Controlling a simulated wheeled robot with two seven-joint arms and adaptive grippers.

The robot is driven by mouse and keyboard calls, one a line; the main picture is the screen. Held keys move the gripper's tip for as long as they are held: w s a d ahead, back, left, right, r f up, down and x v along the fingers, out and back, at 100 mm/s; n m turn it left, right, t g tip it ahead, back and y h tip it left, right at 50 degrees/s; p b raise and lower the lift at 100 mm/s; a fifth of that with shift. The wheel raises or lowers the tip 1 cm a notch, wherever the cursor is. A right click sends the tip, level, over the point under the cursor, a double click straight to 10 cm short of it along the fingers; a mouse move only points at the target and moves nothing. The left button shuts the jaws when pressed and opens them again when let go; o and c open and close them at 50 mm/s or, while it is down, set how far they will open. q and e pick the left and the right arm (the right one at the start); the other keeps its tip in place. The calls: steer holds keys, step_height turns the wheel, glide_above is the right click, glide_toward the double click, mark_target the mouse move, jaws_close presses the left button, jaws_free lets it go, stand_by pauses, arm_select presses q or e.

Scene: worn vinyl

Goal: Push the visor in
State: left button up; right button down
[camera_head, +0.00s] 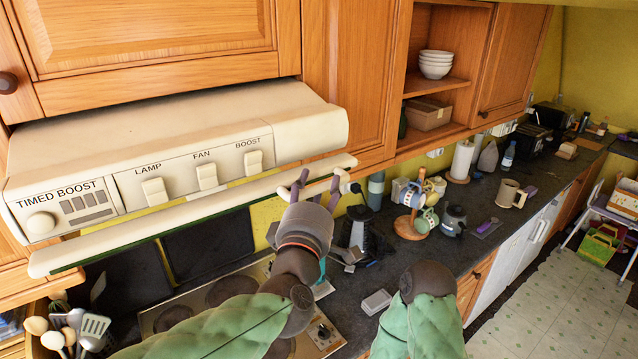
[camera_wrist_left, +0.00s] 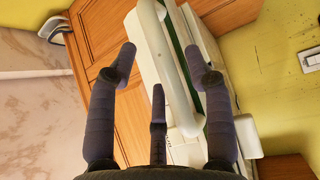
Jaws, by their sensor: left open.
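The visor (camera_head: 190,212) is a long cream bar with a green lower edge. It stands out in front of the cream cooker hood (camera_head: 190,130), with a gap between them. In the left wrist view the visor (camera_wrist_left: 163,55) runs lengthwise between my spread fingers. My left gripper (camera_head: 320,184) is open with nothing held, at the visor's right end. Whether a finger touches the visor I cannot tell. My right gripper is not in view; only part of my right arm shows at the bottom.
Wooden cabinets (camera_head: 350,80) surround the hood. A hob (camera_head: 215,292) lies below the visor, with a utensil holder at the left. The tiled floor at the right has free room.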

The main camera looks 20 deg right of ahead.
mark_target(309, 178)
arm_select(q)
steer(key=shift+w+d+f, duration=0.1)
steer(key=shift+w+d, duration=0.35)
steer(key=shift+w, duration=0.2)
steer(key=shift+s+a, duration=0.1)
steer(key=shift+a, duration=0.05)
jaws_close()
steer(key=shift+w+a+f+b, duration=0.1)
steer(key=shift+w+a+b, duration=0.2)
steer(key=shift+w+b, duration=0.4)
steer(key=shift+w+a+b, duration=0.3)
steer(key=shift+w+b, duration=0.1)
steer(key=shift+w, duration=0.75)
jaws_free()
